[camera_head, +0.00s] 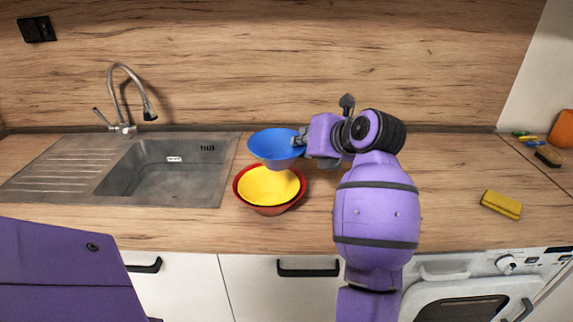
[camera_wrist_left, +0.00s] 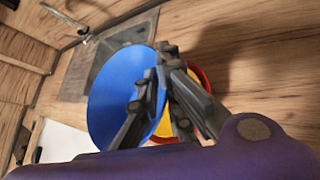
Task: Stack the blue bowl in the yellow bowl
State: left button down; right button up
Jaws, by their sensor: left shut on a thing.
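The blue bowl (camera_head: 276,147) hangs above the counter, close over the yellow bowl, tilted slightly. My left gripper (camera_head: 299,141) is shut on its right rim. In the left wrist view the blue bowl (camera_wrist_left: 122,95) shows large, its rim between the fingers (camera_wrist_left: 158,72). The yellow bowl (camera_head: 268,188) sits inside a red bowl (camera_head: 271,209) on the counter. The blue bowl is slightly behind and above them in the head view. In the left wrist view the blue bowl and fingers hide most of the yellow bowl. My right gripper is not in view.
A steel sink (camera_head: 160,172) with a tap (camera_head: 122,95) lies left of the bowls. A yellow sponge (camera_head: 501,204) lies on the counter at right. A brush (camera_head: 548,156) and an orange object (camera_head: 562,129) are at the far right. The counter between bowls and sponge is partly behind my arm.

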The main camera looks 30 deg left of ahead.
pick_arm(q)
jog(key=a+f, duration=0.1)
jog(key=f, duration=0.1)
jog(key=w+a+f, duration=0.1)
jog(key=a+f, duration=0.1)
jog(key=f, duration=0.1)
jog(key=a+f, duration=0.1)
jog(key=f, duration=0.2)
jog(key=shift+w+a+f, duration=0.15)
jog(key=shift+w+f, duration=0.05)
jog(key=shift+w, duration=0.15)
jog(key=shift+f, duration=0.2)
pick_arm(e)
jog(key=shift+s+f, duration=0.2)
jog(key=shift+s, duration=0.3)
pick_arm(q)
jog(key=shift+f, duration=0.65)
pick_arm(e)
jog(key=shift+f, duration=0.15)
pick_arm(q)
jog(key=c, duration=1.9)
grip_release()
jog(key=shift+c, duration=0.2)
